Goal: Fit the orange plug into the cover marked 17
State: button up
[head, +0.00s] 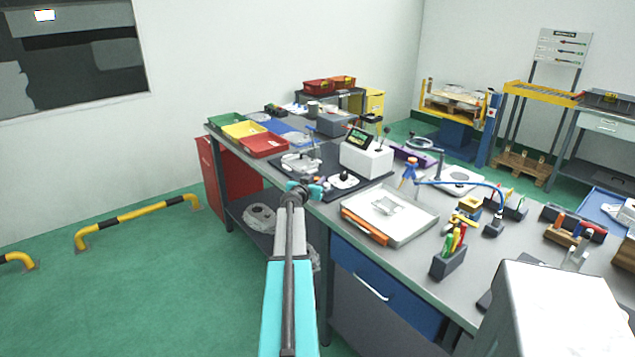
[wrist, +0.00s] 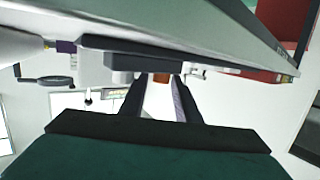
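My gripper (head: 305,190) is at the front edge of the workbench, near the dark mat, in the head view. In the wrist view its two dark fingers (wrist: 161,82) close on a small orange piece, which looks like the orange plug (wrist: 161,77); most of it is hidden. A grey metal casting (head: 300,163) lies on the mat, beyond the gripper. A smaller pale part with a black knob (head: 343,180) is to its right. No number 17 can be read, so I cannot tell which part is that cover.
A white box with a screen (head: 367,158) stands on the mat (head: 325,155). Green, yellow and red bins (head: 264,145) are at the far left. A shallow tray with an orange front (head: 390,215) lies right of the gripper. A pen holder (head: 448,262) stands nearer.

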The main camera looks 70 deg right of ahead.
grip_shut()
dwell(0.4)
notch_tip(320, 180, up, 10)
jog(key=shift+b, duration=0.4)
dwell(0.4)
jog(key=shift+w, duration=0.1)
dwell(0.4)
